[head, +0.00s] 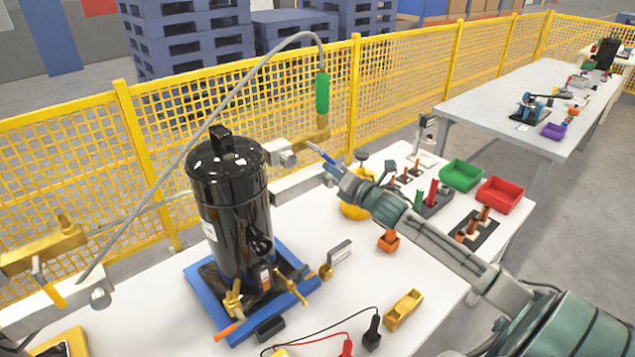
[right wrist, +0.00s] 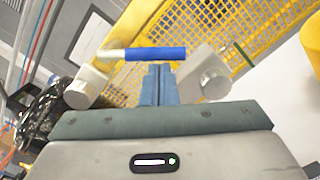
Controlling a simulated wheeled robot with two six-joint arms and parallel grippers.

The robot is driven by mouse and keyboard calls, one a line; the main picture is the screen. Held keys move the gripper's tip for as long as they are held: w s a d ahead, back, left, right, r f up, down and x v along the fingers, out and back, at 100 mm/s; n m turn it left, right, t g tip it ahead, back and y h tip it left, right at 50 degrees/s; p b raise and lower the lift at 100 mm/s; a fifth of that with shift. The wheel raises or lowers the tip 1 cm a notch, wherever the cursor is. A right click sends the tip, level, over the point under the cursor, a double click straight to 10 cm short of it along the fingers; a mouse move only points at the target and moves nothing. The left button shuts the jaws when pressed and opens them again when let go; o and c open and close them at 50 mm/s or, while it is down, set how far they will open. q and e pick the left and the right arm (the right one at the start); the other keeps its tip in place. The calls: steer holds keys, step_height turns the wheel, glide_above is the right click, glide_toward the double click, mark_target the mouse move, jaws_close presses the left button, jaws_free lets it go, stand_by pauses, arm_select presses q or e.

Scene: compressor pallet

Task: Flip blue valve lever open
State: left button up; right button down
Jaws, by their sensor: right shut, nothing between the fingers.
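The blue valve lever (head: 317,149) shows small in the head view, beside the brass fitting at the end of the grey hose. In the right wrist view the blue lever handle (right wrist: 155,54) lies level across the picture, with a pale stem at its left end. My right gripper (head: 329,162) reaches in from the right; its fingers are shut with nothing between them. In the right wrist view the right gripper's fingertips (right wrist: 158,70) are just below the blue handle, close to it; whether they touch it I cannot tell. My left gripper is not in view.
A black compressor (head: 232,215) stands on a blue pallet (head: 205,290) on the white table. A green-gripped hose (head: 322,93) arches over it. Green (head: 462,174) and red (head: 500,194) bins and tool holders sit at the right. A yellow mesh fence (head: 400,90) runs behind.

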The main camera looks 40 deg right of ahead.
steer(key=n, duration=0.1)
steer(key=d+n+b, duration=0.1)
steer(key=n, duration=0.1)
steer(key=shift+w+d+r, duration=0.1)
steer(key=shift+d+r, duration=0.1)
steer(key=shift+r, duration=0.1)
steer(key=r+n, duration=0.1)
steer(key=d+n+b, duration=0.1)
steer(key=n, duration=0.1)
steer(key=d+r+n, duration=0.1)
steer(key=n, duration=0.1)
steer(key=shift+w+r+b, duration=0.1)
steer(key=shift+r+b, duration=0.25)
steer(key=shift+b, duration=0.05)
steer(key=shift+r, duration=0.15)
